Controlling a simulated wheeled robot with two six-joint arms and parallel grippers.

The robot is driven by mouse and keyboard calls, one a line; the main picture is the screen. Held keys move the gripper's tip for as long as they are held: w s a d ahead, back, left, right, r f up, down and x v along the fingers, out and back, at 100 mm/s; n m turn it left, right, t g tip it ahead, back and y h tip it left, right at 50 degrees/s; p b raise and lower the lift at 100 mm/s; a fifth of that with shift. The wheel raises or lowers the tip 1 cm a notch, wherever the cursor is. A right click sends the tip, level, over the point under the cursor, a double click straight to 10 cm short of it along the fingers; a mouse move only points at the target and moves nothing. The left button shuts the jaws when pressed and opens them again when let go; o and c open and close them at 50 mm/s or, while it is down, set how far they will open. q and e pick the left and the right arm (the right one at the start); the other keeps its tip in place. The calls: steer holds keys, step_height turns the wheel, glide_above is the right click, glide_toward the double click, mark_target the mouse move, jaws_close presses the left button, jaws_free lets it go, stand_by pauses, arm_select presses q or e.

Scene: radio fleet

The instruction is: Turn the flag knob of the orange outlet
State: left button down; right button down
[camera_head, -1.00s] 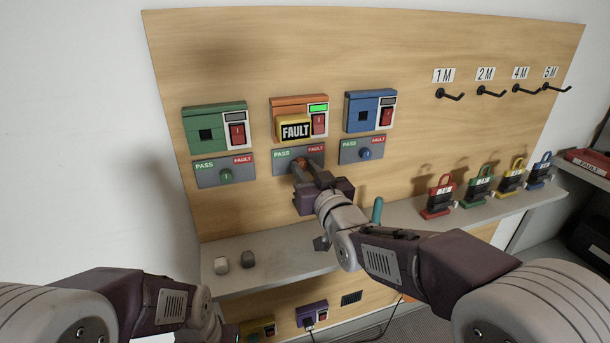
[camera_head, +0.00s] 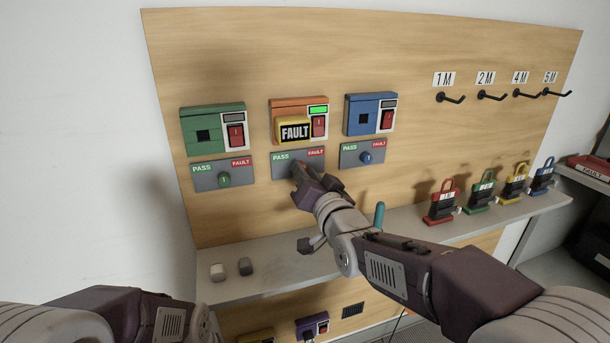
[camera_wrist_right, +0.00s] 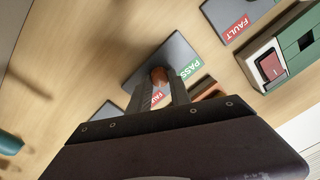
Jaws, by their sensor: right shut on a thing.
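The orange outlet (camera_head: 290,104) is on the wooden board between the green and blue ones. A yellow block with a black FAULT label (camera_head: 295,131) sits on its front, beside a lit green display and a red switch. Its grey PASS/FAULT plate (camera_head: 281,172) is just below. My right gripper (camera_head: 298,170) is at this plate and covers the knob in the head view. In the right wrist view, the orange-brown flag knob (camera_wrist_right: 158,76) shows between the fingertips of my right gripper (camera_wrist_right: 160,90), which is shut on it. My left arm shows at lower left, but its gripper does not.
The green outlet (camera_head: 207,118) and blue outlet (camera_head: 362,105) flank the orange one, each with its own knob plate. The grey shelf (camera_head: 270,285) below carries two small blocks, a teal upright piece (camera_head: 379,214) and several coloured padlocks. Hooks (camera_head: 450,98) stick out at upper right.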

steer(key=c, duration=1.2)
jaws_free()
steer(key=p+v, duration=0.1)
steer(key=v, duration=0.8)
